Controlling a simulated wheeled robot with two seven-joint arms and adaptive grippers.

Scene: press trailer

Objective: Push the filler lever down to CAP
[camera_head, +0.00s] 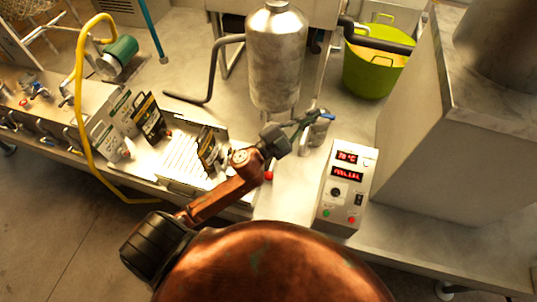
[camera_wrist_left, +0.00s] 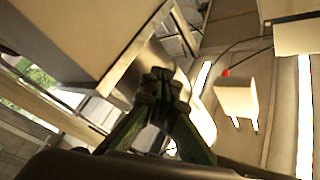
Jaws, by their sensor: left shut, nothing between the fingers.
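My left gripper (camera_head: 308,122) is shut and empty in the head view, in front of the lower end of the steel tank (camera_head: 276,60). Its shut fingers also show in the wrist view (camera_wrist_left: 160,80). A small blue-tipped piece, which looks like the filler lever's handle (camera_head: 327,117), is right beside the fingertips. I cannot tell whether they touch. The lever's arm and any CAP mark are hidden or too small to make out. My right gripper is not in view.
A control box (camera_head: 347,185) with red displays stands right of my arm. Dark pouches (camera_head: 150,118) and a ribbed tray (camera_head: 183,163) are on the left. A green bucket (camera_head: 372,72) stands at the back right. A yellow hose (camera_head: 82,120) hangs at the left.

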